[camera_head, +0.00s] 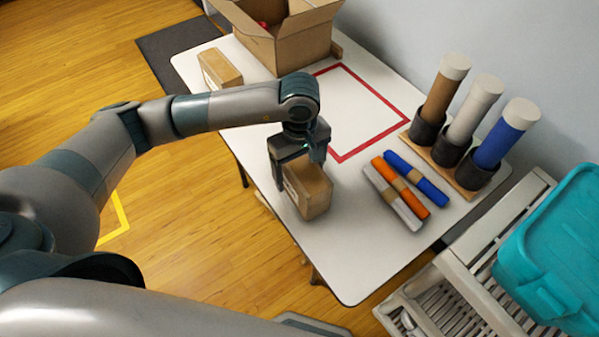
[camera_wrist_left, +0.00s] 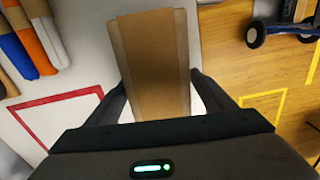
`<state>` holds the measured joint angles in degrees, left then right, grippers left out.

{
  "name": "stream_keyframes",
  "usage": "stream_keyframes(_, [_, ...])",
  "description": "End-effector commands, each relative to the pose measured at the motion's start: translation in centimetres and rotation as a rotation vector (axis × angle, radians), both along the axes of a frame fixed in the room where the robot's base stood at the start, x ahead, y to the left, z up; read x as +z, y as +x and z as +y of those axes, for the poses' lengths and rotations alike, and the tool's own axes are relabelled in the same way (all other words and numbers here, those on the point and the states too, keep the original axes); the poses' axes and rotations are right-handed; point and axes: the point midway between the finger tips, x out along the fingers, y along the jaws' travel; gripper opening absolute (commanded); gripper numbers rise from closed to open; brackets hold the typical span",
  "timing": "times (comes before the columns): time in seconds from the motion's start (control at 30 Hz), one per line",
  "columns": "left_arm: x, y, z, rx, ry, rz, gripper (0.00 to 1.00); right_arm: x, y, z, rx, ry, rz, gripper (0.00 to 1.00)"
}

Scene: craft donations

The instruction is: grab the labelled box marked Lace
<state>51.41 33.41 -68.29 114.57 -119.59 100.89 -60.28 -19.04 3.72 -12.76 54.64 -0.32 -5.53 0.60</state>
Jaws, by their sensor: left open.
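A brown cardboard box (camera_head: 310,189) stands on the white table near its left edge, with a pale label on its left side whose writing I cannot read. My left gripper (camera_head: 299,172) is over this box, open, with a finger at either side of it. In the left wrist view the box (camera_wrist_left: 155,60) lies between the open fingers (camera_wrist_left: 158,98). A second, similar box (camera_head: 220,68) with a pale label stands at the table's far left; its writing is too small to read. My right gripper is not in view.
An open carton (camera_head: 285,40) stands at the back. A red tape outline (camera_head: 375,86) marks clear tabletop. Several coloured rolls (camera_head: 408,184) lie right of the box, beside upright tubes in a holder (camera_head: 440,155). A teal bin (camera_head: 560,260) is at the right.

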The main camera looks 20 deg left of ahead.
Motion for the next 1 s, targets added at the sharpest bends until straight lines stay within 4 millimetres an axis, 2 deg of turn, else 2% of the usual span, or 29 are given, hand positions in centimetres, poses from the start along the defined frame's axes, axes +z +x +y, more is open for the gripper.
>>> stream_keyframes(0.13, [-0.51, 0.05, 0.03, 0.001, 0.001, -0.002, 0.77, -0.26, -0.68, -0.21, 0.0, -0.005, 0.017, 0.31])
stream_keyframes(0.57, [-0.53, 0.04, 0.02, 0.0, 0.001, -0.002, 0.77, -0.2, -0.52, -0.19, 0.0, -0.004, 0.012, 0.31])
stream_keyframes(0.67, [-0.52, 0.03, 0.02, 0.0, 0.0, -0.001, 0.55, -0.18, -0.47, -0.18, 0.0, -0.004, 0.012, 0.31])
stream_keyframes(0.8, [-0.52, 0.03, 0.02, 0.0, 0.0, -0.001, 0.22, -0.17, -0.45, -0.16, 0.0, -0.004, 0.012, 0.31])
stream_keyframes(1.0, [-0.46, 0.07, 0.0, 0.0, 0.0, -0.003, 0.21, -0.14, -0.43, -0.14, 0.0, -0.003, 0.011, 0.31])
